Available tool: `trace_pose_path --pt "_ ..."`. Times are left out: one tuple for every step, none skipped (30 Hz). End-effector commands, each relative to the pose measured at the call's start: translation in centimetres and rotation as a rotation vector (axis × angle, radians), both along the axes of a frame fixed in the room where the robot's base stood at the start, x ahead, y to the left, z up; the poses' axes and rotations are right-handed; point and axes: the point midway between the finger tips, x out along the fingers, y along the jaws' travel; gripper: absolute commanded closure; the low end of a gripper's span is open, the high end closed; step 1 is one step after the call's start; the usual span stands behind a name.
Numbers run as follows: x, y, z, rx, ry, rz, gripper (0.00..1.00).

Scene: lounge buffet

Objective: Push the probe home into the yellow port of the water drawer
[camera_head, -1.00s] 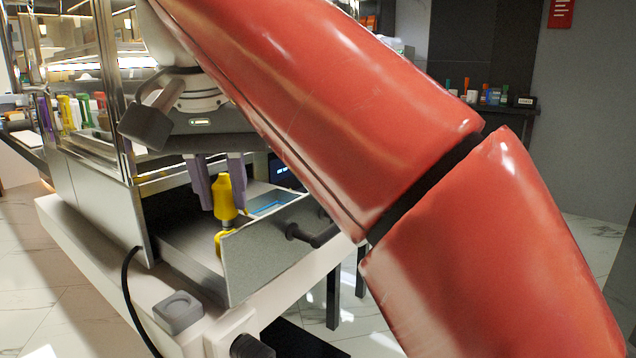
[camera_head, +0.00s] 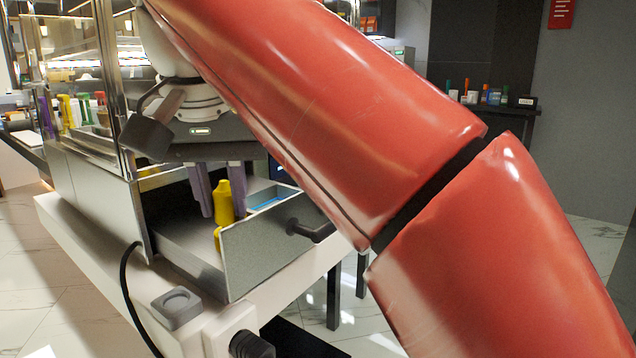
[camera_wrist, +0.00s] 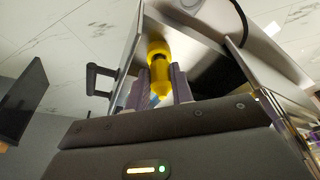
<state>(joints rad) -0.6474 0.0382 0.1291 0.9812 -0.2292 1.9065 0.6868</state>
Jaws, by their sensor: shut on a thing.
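The yellow probe (camera_head: 224,204) stands upright in the open drawer, between the purple fingers of my gripper (camera_head: 219,212). My gripper is shut on it from above. The yellow port (camera_head: 217,239) shows only as a sliver below the probe, beside the drawer front's left edge. In the wrist view the probe (camera_wrist: 161,80) lies between the fingers, with a dark band at its far end against the yellow port (camera_wrist: 157,46). Probe and port look in line and very close. How deep the tip sits is hidden. The water drawer (camera_head: 262,250) is pulled out.
The drawer front has a dark handle (camera_head: 312,231). A blue-edged item (camera_head: 268,202) lies inside the drawer at right. A grey square block (camera_head: 176,307) sits on the white counter ledge, near a black cable (camera_head: 127,300). My red arm covers the right side.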

Motion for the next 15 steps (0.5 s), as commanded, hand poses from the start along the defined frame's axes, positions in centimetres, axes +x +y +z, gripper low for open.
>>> trace_pose_path --pt "-0.01 -0.01 0.03 0.0 0.0 0.0 1.0" --pt "-0.01 0.0 0.04 0.0 0.0 0.0 1.0" --pt "-0.01 -0.01 0.03 0.0 0.0 0.0 1.0" --pt "-0.01 -0.01 0.03 0.0 0.0 0.0 1.0" --pt "-0.01 -0.01 0.02 0.0 0.0 0.0 1.0" --pt "-0.01 -0.01 -0.01 0.0 0.0 0.0 1.0" --pt "0.0 -0.01 -0.05 0.0 0.0 0.0 1.0" --pt "-0.01 -0.01 -0.1 0.0 0.0 0.0 1.0" --pt "-0.01 -0.01 -0.16 0.0 0.0 0.0 1.0" --pt "-0.02 -0.01 -0.22 0.0 0.0 0.0 1.0" --pt "-0.01 -0.01 -0.3 -0.001 0.001 0.0 1.0" --pt "-0.02 -0.01 -0.39 -0.001 0.001 0.0 1.0" --pt "-0.02 -0.01 -0.46 -0.001 0.001 0.0 1.0" --pt "-0.02 -0.01 -0.53 -0.001 0.001 0.0 1.0" --pt "-0.01 -0.01 -0.62 -0.001 0.001 0.0 1.0"
